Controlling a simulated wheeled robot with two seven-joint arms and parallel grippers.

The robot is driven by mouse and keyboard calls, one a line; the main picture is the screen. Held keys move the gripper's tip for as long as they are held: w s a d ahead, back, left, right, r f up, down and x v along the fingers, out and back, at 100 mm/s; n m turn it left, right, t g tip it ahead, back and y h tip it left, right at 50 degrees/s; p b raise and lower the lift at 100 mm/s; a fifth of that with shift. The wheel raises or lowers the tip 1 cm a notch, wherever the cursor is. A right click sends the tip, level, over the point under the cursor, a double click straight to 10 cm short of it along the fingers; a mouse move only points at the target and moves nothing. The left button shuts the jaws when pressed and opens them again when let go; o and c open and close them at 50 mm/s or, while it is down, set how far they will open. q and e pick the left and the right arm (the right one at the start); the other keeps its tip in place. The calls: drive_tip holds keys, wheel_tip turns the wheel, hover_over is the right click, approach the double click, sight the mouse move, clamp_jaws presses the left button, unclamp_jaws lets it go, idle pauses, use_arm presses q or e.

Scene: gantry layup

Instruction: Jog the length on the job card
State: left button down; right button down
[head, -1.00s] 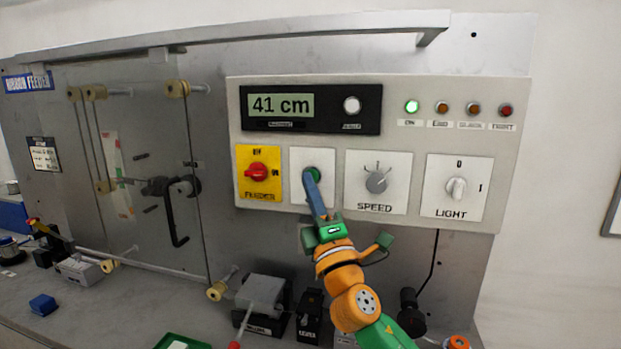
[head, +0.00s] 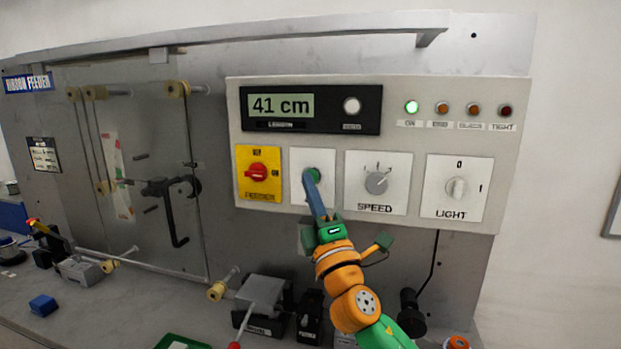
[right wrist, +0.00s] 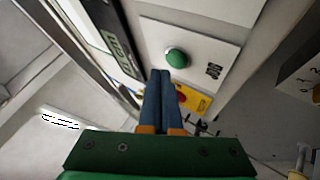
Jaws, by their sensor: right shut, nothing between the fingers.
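The control panel (head: 400,120) fills the upper right of the head view. Its length display (head: 280,106) reads 41 cm. The green jog button (head: 313,174) sits on a white plate below it; it also shows in the right wrist view (right wrist: 177,58). My right gripper (head: 311,178) is shut and empty, its fingertips at the button in the head view. In the right wrist view the closed blue fingertips (right wrist: 160,74) are just beside the button; whether they touch it I cannot tell. My left gripper and the job card's writing cannot be made out.
A yellow feeder switch (head: 258,172) is left of the button, the speed dial (head: 377,182) and light switch (head: 456,188) to its right. The green ON lamp (head: 411,107) is lit. A small card (head: 43,154) hangs far left. Blocks and fittings stand on the bench below.

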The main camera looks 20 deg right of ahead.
drive_tip(key=shift+w, duration=0.1)
idle(0.6)
drive_tip(key=shift+w+d, duration=0.25)
drive_tip(key=shift+w, duration=0.05)
